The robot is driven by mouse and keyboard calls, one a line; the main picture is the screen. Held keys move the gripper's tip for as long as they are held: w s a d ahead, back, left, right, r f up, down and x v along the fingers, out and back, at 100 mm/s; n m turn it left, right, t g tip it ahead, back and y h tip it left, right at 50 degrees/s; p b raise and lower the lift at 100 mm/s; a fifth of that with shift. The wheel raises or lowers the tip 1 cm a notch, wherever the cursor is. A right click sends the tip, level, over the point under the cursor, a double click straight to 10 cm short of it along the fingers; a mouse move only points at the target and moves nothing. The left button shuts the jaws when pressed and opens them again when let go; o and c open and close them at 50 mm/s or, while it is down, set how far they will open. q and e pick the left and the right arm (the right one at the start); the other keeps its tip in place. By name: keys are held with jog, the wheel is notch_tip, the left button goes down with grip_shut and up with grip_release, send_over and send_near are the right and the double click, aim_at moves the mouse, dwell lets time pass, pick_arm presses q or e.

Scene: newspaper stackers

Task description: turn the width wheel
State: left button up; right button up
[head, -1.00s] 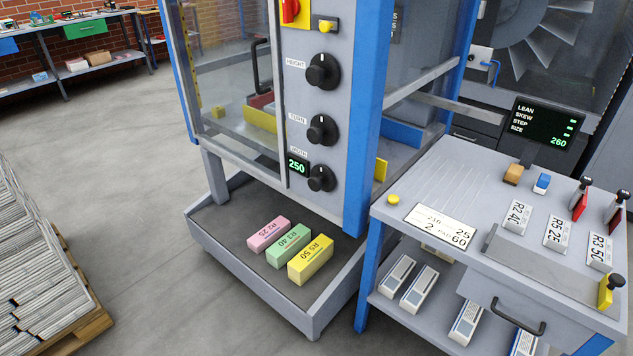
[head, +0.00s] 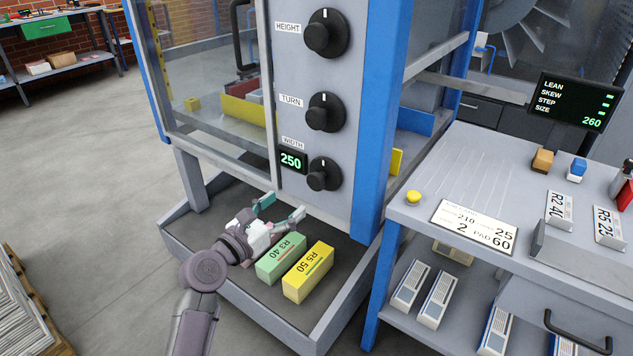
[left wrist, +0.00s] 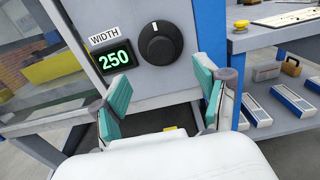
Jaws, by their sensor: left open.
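The width wheel (head: 323,174) is a black knob on the grey front panel, lowest of three knobs. A small display (head: 291,161) left of it reads green 250 under the label WIDTH. In the left wrist view the wheel (left wrist: 160,43) is ahead of the fingers, with its white mark near the top. My left gripper (head: 279,208) is open and empty, with teal finger pads. It is below and left of the wheel, apart from it. The gripper also shows in the left wrist view (left wrist: 165,98). My right gripper is not in view.
The TURN knob (head: 325,112) and HEIGHT knob (head: 326,34) sit above. A green block (head: 281,258) and a yellow block (head: 308,272) lie in the tray (head: 262,324) below. The side table (head: 460,190) on the right has a card and a screen reading 260.

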aim_at(314, 182)
pick_arm(q)
jog(key=b+x, duration=0.2)
jog(key=x, duration=0.9)
jog(key=shift+a+f+b, duration=0.1)
jog(key=shift+f+b, duration=0.05)
jog(key=shift+b, duration=0.2)
jog(key=shift+w+d, duration=0.3)
jog(key=shift+w, duration=0.05)
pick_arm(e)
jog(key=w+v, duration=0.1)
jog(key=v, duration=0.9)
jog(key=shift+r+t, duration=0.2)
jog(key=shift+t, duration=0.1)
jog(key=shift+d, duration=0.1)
pick_arm(q)
jog(key=c, duration=1.1)
jog(key=shift+c, duration=0.2)
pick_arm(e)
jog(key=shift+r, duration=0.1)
